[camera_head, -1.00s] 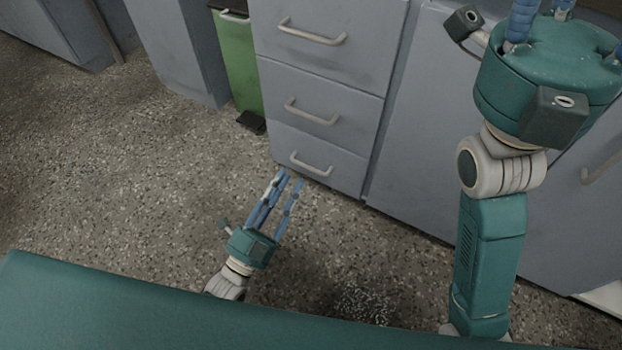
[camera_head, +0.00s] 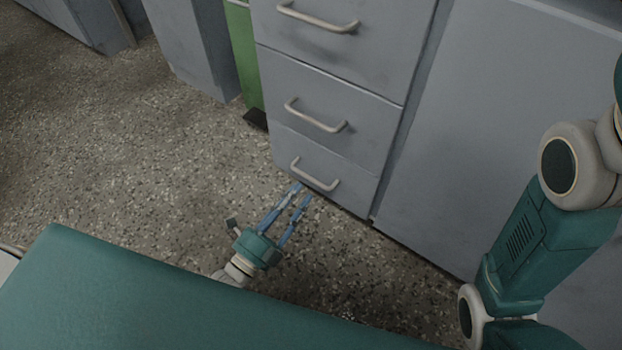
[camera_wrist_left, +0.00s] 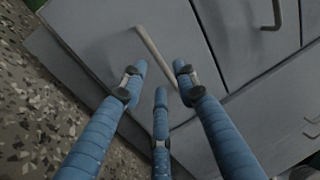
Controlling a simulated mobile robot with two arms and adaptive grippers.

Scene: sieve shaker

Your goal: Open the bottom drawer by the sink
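The bottom drawer (camera_head: 345,183) is the lowest of three stacked grey drawers in the head view. It is shut, flush with the cabinet front. Its pale bar handle (camera_head: 314,176) is bare along its length. My left gripper (camera_head: 300,190) is low over the floor, its blue fingers apart and pointing at the handle. In the left wrist view, the open fingers (camera_wrist_left: 160,78) are just short of the handle (camera_wrist_left: 153,52), with nothing between them. My right gripper is outside the head view; only part of my right arm shows at the right.
The middle drawer (camera_head: 365,130) and top drawer (camera_head: 375,60) above are shut. A green bin (camera_head: 245,60) with a black pedal (camera_head: 256,118) stands left of the drawers. A plain grey cabinet panel (camera_head: 490,120) is to the right. The speckled floor (camera_head: 150,150) at left is clear.

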